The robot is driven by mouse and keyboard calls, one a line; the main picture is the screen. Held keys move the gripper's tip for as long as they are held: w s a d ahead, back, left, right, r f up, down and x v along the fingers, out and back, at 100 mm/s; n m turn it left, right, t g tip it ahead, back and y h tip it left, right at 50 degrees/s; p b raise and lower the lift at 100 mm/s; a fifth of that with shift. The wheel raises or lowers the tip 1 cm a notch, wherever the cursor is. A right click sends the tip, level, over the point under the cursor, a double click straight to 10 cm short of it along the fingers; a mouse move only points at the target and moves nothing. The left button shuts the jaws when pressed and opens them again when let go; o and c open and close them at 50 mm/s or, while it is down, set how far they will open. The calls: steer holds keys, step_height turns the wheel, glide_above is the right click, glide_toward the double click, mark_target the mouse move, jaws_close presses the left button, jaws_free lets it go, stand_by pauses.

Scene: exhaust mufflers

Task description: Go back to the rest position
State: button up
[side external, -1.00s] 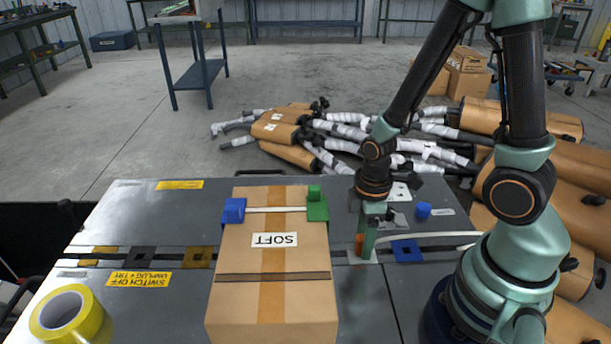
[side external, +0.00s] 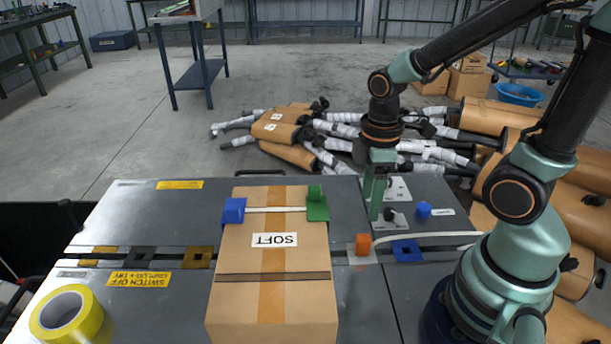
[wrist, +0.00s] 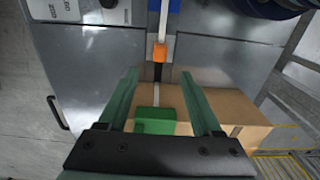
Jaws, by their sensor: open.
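My gripper (side external: 377,200) is raised above the grey table near its back right, fingers pointing down. In the wrist view the two green fingers of my gripper (wrist: 160,88) are spread apart with nothing held between them. An orange block (side external: 363,244) sits on a light plate on the table, below and apart from my gripper. The orange block also shows in the wrist view (wrist: 159,52), beyond the fingertips.
A cardboard box (side external: 272,300) with a blue block (side external: 233,210) and a green block (side external: 316,205) at its back corners stands left of my gripper. A yellow tape roll (side external: 68,316) lies front left.

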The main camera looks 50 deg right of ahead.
steer(key=shift+r, duration=0.65)
steer(key=w+a+r+m+t, duration=0.1)
steer(key=w+r+m+t, duration=0.2)
steer(key=r+m, duration=0.6)
steer(key=shift+w+r+t, duration=0.2)
steer(key=shift+r+t, duration=0.85)
steer(key=shift+t, duration=0.25)
stand_by(0.4)
